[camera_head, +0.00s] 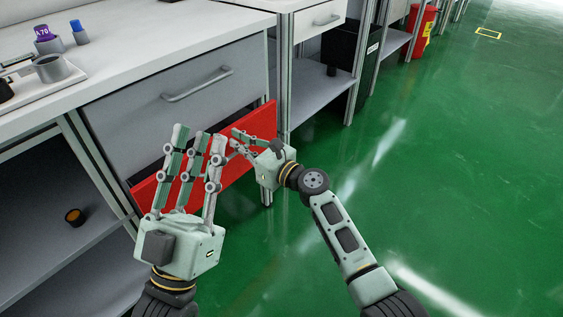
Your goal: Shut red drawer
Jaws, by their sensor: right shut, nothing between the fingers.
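The red drawer (262,123) has a long, flat front below a grey drawer. Its right end sticks out a little past the grey front; I cannot tell how far it stands open. My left gripper (200,136) is in front of its left and middle part, fingers pointing up, straight and apart, with nothing between them. It hides part of the red front. My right gripper (236,141) is shut and empty at the right half of the red front, fingers pointing left. I cannot tell whether either gripper touches the drawer.
A grey drawer (215,108) with a bar handle sits above, under a white worktop (130,62). Open shelves stand to the left, one holding a small dark orange-topped item (74,216). A red bin (421,32) stands far back. The green floor (450,170) on the right is clear.

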